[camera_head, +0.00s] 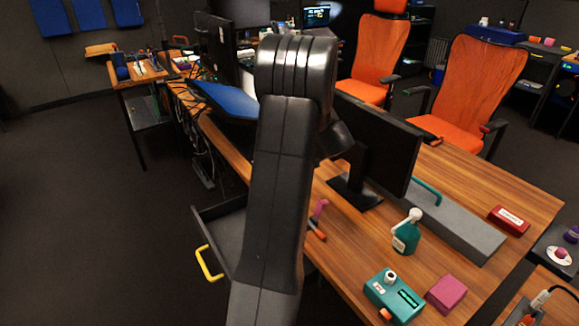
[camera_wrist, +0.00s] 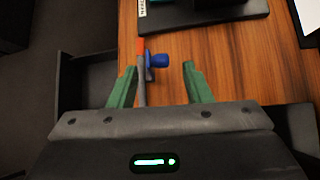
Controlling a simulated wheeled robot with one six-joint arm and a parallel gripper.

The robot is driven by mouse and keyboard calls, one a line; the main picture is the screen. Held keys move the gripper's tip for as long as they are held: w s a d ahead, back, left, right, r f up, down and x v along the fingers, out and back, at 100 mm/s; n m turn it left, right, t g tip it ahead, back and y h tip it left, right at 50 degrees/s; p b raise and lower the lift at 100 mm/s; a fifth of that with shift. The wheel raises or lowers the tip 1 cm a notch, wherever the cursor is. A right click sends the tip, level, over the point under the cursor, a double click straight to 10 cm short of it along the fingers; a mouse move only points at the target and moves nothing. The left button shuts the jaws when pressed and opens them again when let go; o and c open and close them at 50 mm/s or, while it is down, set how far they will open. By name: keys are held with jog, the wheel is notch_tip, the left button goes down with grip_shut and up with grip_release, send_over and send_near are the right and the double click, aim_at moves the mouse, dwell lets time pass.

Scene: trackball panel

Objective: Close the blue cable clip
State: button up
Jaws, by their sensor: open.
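In the wrist view a small blue piece (camera_wrist: 156,60), which looks like the blue cable clip, stands out from the tabletop's left edge. It sits beside a thin grey strip (camera_wrist: 142,90) with an orange-red end (camera_wrist: 140,46). I cannot tell how far it is open. My gripper (camera_wrist: 159,66) has two green fingers spread wide, one on each side of the blue piece. I see no contact between fingers and piece. In the head view my arm hides the gripper and the blue piece.
The wooden table (camera_head: 470,200) holds a black monitor (camera_head: 385,140), a teal bottle-like item (camera_head: 407,236), a teal box (camera_head: 393,297), a pink block (camera_head: 446,293) and a red box (camera_head: 509,220). A drawer with a yellow handle (camera_head: 208,265) sticks out at the left. Open floor lies farther left.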

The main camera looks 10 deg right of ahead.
jog(key=shift+x, duration=2.15)
jog(key=shift+c, duration=0.5)
jog(key=c, duration=0.8)
